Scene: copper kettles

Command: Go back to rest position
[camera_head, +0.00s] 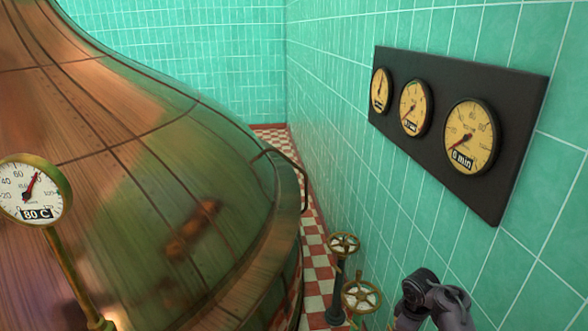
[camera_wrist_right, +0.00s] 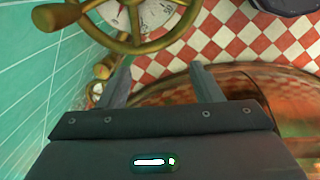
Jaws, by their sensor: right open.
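My right gripper (camera_wrist_right: 160,82) is open, with its two dark fingers apart and nothing between them. A brass handwheel (camera_wrist_right: 138,46) shows just beyond its fingertips, at the top left of the right wrist view; I cannot tell how far apart they are. In the head view a grey part of my right arm (camera_head: 435,302) shows at the bottom right, beside the two brass handwheels. The upper handwheel (camera_head: 343,244) and the lower handwheel (camera_head: 361,296) are by the tiled wall. My left gripper is not in view.
The big copper kettle (camera_head: 130,150) fills the left, with a dark handle (camera_head: 304,182) and an 80 C gauge (camera_head: 34,190). A dark panel (camera_head: 490,205) with three yellow gauges hangs on the green tiled wall. A narrow checkered floor strip (camera_head: 316,250) lies between kettle and wall.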

